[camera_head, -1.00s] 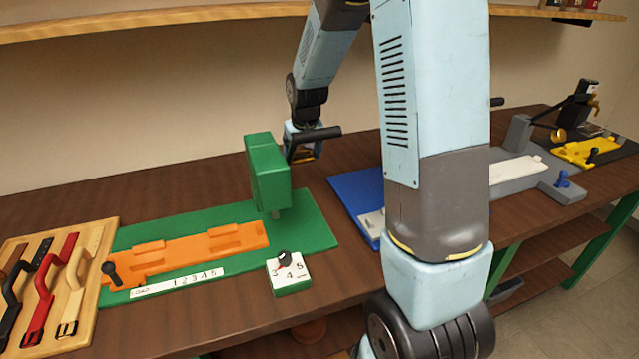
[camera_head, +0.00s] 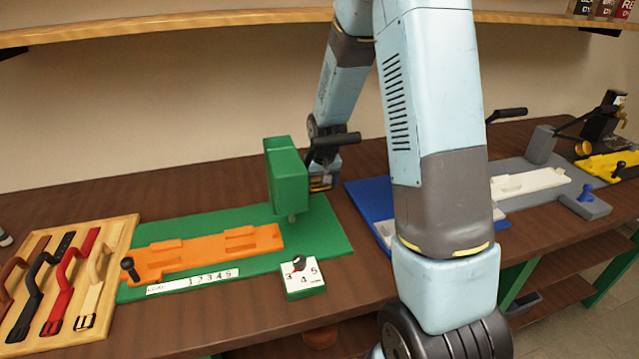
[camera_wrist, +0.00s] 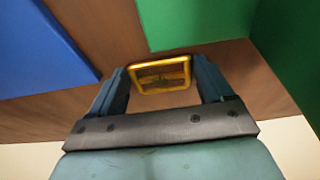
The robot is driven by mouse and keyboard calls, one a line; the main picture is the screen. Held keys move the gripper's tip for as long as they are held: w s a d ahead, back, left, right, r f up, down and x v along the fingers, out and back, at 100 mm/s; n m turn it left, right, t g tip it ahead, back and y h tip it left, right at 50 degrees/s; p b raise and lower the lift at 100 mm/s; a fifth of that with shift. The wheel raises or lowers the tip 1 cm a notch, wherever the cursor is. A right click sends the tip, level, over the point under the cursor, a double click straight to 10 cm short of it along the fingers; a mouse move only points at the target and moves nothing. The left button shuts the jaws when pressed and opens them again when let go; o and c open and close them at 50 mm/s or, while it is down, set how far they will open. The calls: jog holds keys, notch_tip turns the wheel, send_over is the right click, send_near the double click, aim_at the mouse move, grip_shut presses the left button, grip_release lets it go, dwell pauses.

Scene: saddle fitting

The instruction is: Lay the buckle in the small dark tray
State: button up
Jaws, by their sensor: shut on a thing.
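The buckle (camera_wrist: 160,64) is a gold-coloured rectangular frame. In the wrist view it sits between the two dark fingers of my gripper (camera_wrist: 162,82), which is shut on it. In the head view my gripper (camera_head: 322,186) is low, just right of the green press. A yellowish bit shows at its tip, too small to make out. I cannot make out the small dark tray in either view.
The green press (camera_head: 287,178) stands close beside my gripper, on a green board (camera_head: 335,238) with an orange jig. A blue board (camera_head: 362,200) lies to the right. A wooden rack (camera_head: 110,235) of straps is at left. Bare brown bench shows between the boards.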

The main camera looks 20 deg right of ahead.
jog(key=o, duration=1)
jog(key=shift+c, duration=0.2)
jog(key=v, duration=1.2)
